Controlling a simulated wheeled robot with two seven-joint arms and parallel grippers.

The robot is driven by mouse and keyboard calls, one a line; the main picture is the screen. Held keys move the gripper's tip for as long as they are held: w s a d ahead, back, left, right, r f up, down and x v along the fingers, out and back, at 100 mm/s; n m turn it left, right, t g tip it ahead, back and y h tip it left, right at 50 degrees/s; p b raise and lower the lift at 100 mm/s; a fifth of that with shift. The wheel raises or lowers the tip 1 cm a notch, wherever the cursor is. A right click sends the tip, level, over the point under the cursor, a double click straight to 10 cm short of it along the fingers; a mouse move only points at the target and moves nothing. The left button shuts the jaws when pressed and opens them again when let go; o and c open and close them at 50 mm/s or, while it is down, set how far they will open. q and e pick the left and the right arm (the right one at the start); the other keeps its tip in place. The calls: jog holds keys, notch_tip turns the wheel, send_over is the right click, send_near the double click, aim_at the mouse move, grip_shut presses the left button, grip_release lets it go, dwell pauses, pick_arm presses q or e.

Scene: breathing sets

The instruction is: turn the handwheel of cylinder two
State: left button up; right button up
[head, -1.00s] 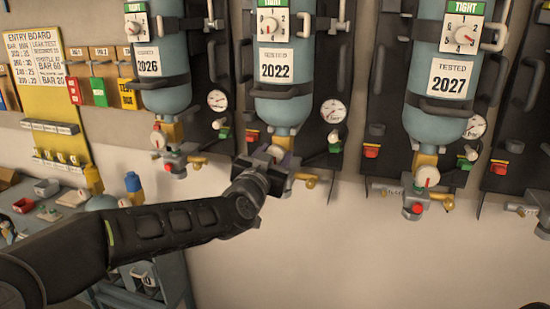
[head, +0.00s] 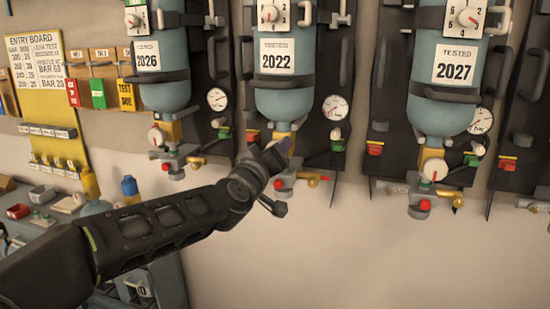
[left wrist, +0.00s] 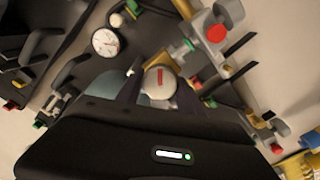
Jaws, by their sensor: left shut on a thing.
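The blue cylinder (head: 284,102) with a 2022 label hangs in the middle of the head view. My left gripper (head: 279,150) is at the valve just below it. In the left wrist view, the white round handwheel (left wrist: 159,83) with a red mark sits between the two fingers of my left gripper (left wrist: 160,92), which is shut on it. In the head view the gripper hides most of this handwheel. The red mark runs nearly upright in the wrist view. A brass outlet (head: 313,180) and a red knob (head: 279,184) show below the gripper. My right gripper is out of view.
Cylinders labelled 2026 (head: 163,85) and 2027 (head: 437,110) hang on either side, with their own valves. A gauge (head: 335,107) is right of the held valve. A yellow entry board (head: 72,125) and a cluttered bench (head: 30,225) are at left. The wall below is clear.

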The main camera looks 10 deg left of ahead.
pick_arm(q)
jog(key=shift+n+b, duration=0.35)
jog(key=shift+n, duration=0.55)
jog(key=o, duration=1.4)
jog(key=shift+s, duration=0.1)
jog(key=s+b, duration=0.1)
jog(key=s, duration=0.6)
jog(key=shift+s+a, duration=0.3)
dwell(0.7)
